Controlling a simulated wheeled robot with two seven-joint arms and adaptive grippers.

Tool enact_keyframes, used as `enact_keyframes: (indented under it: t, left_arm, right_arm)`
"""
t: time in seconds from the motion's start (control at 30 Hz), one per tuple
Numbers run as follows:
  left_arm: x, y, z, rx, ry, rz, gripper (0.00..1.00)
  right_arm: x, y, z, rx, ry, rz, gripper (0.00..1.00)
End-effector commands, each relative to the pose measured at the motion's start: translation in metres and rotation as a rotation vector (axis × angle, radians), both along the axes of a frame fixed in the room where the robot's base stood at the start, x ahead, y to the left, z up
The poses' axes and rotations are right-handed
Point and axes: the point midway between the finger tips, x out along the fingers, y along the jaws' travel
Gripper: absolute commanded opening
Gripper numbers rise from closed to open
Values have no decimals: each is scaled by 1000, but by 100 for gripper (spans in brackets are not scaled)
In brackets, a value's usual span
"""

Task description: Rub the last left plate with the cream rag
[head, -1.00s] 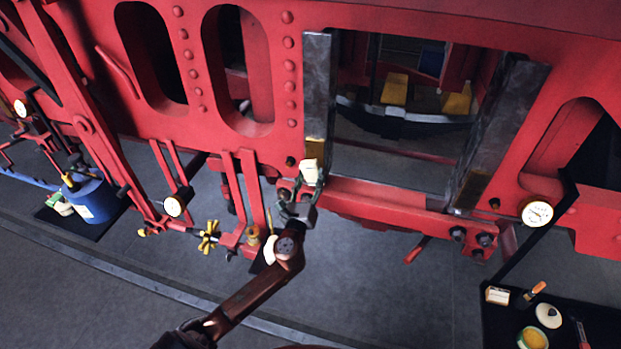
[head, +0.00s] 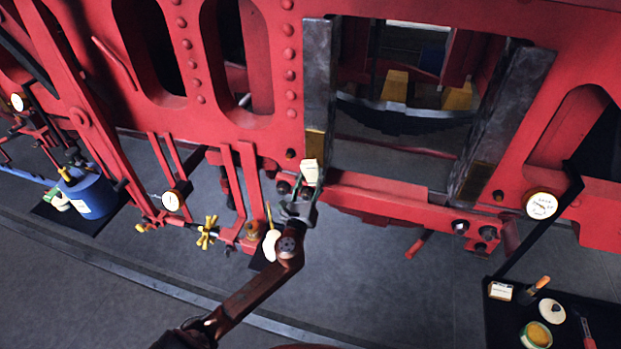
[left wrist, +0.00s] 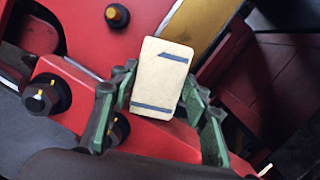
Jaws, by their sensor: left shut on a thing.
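The left plate (head: 319,75) is a dark, mottled metal strip on the left side of the frame opening, with a golden patch (head: 316,145) at its lower end. My left gripper (head: 306,190) is shut on the cream rag (head: 309,172), just below that patch. In the left wrist view the rag (left wrist: 160,78) is a pale, folded pad with dark stripes, held between the green fingers. The golden patch (left wrist: 197,28) shows behind it there; I cannot tell whether they touch. The right gripper is not in view.
A matching right plate (head: 490,110) lines the opening's other side. Bolts (left wrist: 47,95) stand out from the red frame near my gripper. A gauge (head: 541,205) hangs at right, above a dark mat (head: 500,325) with a tin (head: 536,335) and brush. A blue can (head: 90,195) stands at left.

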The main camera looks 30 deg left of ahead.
Motion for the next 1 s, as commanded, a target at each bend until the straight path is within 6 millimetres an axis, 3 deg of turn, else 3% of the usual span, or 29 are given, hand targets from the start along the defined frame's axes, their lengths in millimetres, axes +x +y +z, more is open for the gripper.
enact_keyframes:
  t: [0.17,0.7,1.0]
  left_arm:
    - [-4,0,-2,-2,5,1,23]
    - [-53,-12,0,-1,2,2,23]
    - [-59,-13,0,0,0,1,23]
  right_arm:
    - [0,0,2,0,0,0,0]
    - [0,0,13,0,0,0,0]
    - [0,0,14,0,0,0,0]
